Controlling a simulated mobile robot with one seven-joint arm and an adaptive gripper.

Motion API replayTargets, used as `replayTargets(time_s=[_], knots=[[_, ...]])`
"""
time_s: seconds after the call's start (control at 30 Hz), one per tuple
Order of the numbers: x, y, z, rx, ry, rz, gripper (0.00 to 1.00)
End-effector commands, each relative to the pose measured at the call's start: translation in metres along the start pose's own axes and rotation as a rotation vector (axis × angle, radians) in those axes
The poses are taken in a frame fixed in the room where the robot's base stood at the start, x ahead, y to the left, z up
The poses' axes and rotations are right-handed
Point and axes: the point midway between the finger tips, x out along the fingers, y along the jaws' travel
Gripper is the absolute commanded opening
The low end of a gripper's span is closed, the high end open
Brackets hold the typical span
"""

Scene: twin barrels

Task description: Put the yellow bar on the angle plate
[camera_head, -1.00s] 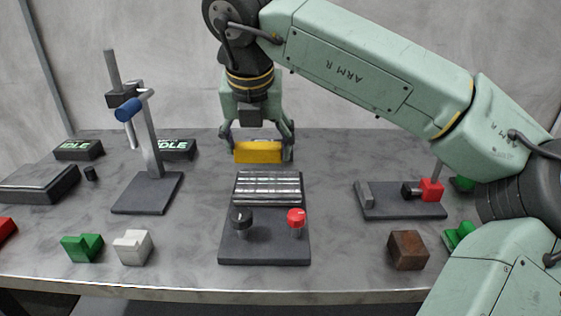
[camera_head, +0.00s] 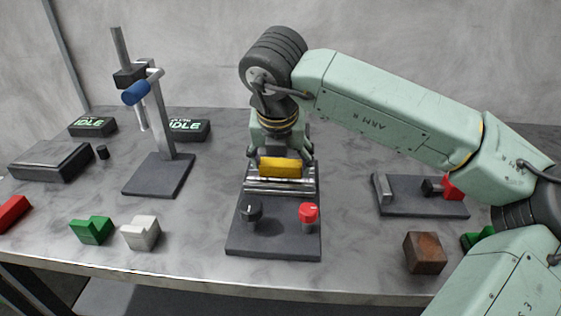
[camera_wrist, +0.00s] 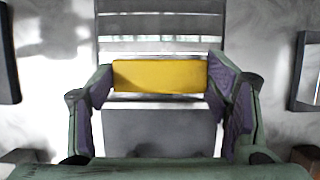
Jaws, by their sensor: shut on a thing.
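The yellow bar (camera_head: 281,167) is held crosswise between the fingers of my gripper (camera_head: 280,161). In the wrist view the bar (camera_wrist: 160,75) lies level between the two purple-padded fingers of my gripper (camera_wrist: 162,82). Below it is a slotted silver plate (camera_head: 280,187) on a dark base with a black and a red knob, which looks like the angle plate. In the wrist view the slotted plate (camera_wrist: 160,24) shows behind the bar. The bar overlaps the plate's upper part in the head view. I cannot tell whether they touch.
A stand with a blue cylinder (camera_head: 136,93) rises to the left. A dark fixture (camera_head: 425,198) with a red part is at right. A brown block (camera_head: 425,253), a green block (camera_head: 91,229) and a white block (camera_head: 141,232) lie near the front edge.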

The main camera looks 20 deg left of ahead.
Motion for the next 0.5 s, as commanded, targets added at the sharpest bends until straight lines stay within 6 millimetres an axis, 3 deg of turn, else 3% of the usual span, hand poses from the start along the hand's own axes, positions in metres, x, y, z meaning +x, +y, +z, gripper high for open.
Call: replayTargets(time_s=[0.47,0.5], knots=[[0.011,0.0003,-0.0046,-0.001,-0.003,0.001,0.13],[0.01,0.0002,-0.0046,-0.001,0.0,0.001,0.73]])
